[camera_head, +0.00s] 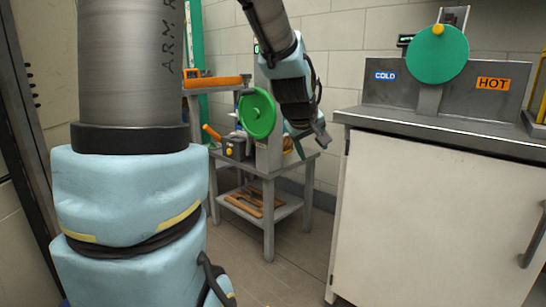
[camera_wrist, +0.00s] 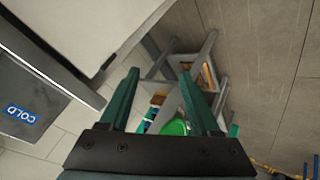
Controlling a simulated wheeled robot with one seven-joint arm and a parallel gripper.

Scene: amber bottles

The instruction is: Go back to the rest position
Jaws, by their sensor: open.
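My gripper (camera_head: 318,138) hangs at the end of my arm in the head view, in front of the small grey table and to the left of the white cabinet. In the wrist view, its two green fingers (camera_wrist: 159,73) stand apart with nothing between their tips. The grey table shows beyond them, tilted by the camera's angle. My gripper appears clear of the table and cabinet. No amber bottle can be made out in either view.
The grey table (camera_head: 269,190) carries a green disc (camera_head: 257,114) and tools. Wooden-handled items lie on its lower shelf (camera_head: 285,208). The white cabinet (camera_head: 430,215) has a steel top with COLD (camera_head: 385,76) and HOT (camera_head: 492,83) labels and another green disc (camera_head: 437,55). Floor between is clear.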

